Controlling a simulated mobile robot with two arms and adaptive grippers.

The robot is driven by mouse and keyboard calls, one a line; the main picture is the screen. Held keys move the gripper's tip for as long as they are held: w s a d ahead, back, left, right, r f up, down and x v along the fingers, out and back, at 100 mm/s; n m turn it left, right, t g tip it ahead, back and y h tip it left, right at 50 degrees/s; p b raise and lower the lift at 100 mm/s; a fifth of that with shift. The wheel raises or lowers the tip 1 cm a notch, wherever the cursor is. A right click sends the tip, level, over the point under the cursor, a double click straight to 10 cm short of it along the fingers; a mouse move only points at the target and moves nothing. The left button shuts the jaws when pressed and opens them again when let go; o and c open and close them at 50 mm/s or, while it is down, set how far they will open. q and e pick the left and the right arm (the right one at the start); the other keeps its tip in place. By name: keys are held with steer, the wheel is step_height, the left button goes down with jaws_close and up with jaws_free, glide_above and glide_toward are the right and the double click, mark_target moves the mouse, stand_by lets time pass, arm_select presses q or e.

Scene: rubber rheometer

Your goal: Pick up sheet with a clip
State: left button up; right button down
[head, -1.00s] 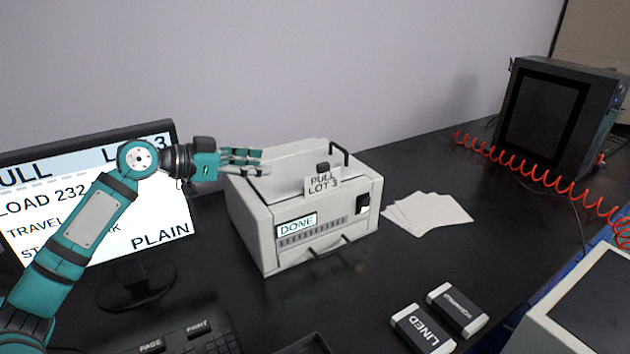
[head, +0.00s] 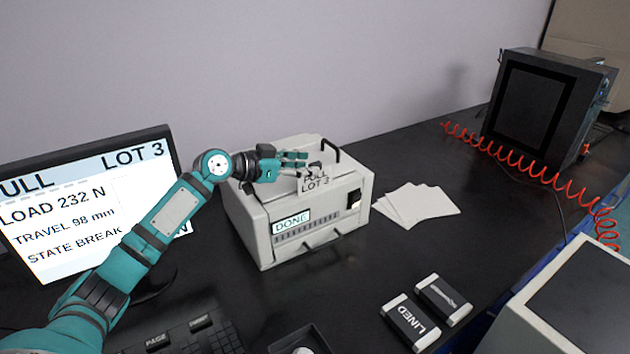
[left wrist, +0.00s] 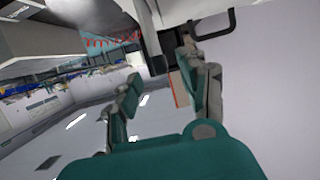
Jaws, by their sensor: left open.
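My right gripper is not in view.
The machine has a black handle (head: 331,152) behind the sheet and a "DONE" display. Loose white sheets (head: 418,204) lie to its right. Two labelled blocks (head: 410,322) lie in front. A red coiled hose (head: 520,172) runs at the right.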

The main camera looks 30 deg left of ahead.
mark_target(309, 165)
arm_select(q)
steer(key=p+x, duration=0.1)
steer(key=x, duration=0.2)
steer(key=shift+w+d+f, duration=0.1)
steer(key=shift+w, duration=0.3)
jaws_close()
